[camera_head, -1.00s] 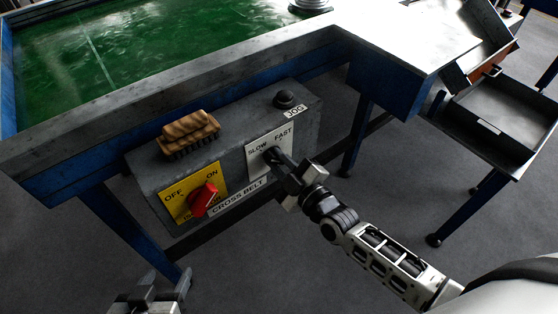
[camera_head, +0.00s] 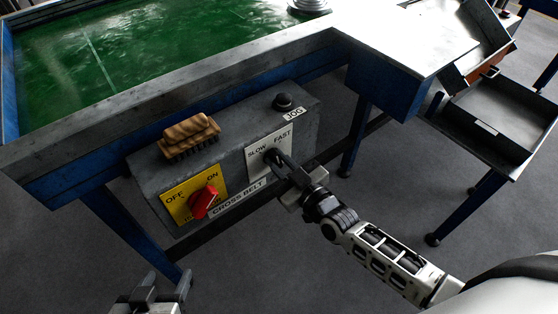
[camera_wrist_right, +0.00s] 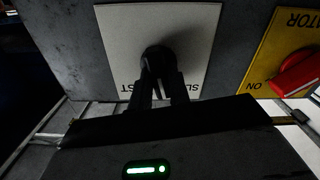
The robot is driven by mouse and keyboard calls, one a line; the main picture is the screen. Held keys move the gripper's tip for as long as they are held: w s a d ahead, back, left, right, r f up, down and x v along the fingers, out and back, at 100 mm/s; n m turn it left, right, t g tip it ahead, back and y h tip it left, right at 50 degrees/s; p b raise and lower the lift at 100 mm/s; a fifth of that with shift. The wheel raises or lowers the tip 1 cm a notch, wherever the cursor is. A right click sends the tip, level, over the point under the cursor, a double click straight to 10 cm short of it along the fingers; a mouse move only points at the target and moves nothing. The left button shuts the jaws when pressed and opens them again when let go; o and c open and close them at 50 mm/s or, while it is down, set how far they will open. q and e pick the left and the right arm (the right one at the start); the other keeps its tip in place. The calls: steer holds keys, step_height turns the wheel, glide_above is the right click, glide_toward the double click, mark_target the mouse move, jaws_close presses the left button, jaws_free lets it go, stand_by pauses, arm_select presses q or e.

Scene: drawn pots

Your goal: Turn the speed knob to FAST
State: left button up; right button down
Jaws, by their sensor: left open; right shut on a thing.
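The black speed knob (camera_wrist_right: 157,60) sits on a white plate (camera_head: 260,146) marked SLOW on the left and FAST on the right, on the front of the grey control box (camera_head: 232,165). My right gripper (camera_head: 276,160) is shut on the knob. In the right wrist view its two dark fingers (camera_wrist_right: 162,88) close around the knob's sides. The fingers cover much of the knob, so I cannot tell where its pointer stands. My left gripper (camera_head: 160,294) is open and empty at the bottom left, apart from the box.
A red switch (camera_head: 204,202) on a yellow OFF/ON plate (camera_head: 177,202) is left of the knob; it also shows in the right wrist view (camera_wrist_right: 298,74). A wooden brush (camera_head: 189,136) and a black JOG button (camera_head: 284,101) are on top of the box.

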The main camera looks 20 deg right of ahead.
steer(key=m, duration=0.5)
steer(key=shift+d+m, duration=0.15)
steer(key=shift+m, duration=0.15)
steer(key=m, duration=0.2)
steer(key=m+b, duration=0.1)
steer(key=m, duration=0.2)
steer(key=shift+w+d+f+m, duration=0.1)
steer(key=shift+d+m, duration=0.05)
steer(key=shift+m, duration=0.15)
steer(key=c, duration=1.3)
jaws_free()
steer(key=v, duration=1.6)
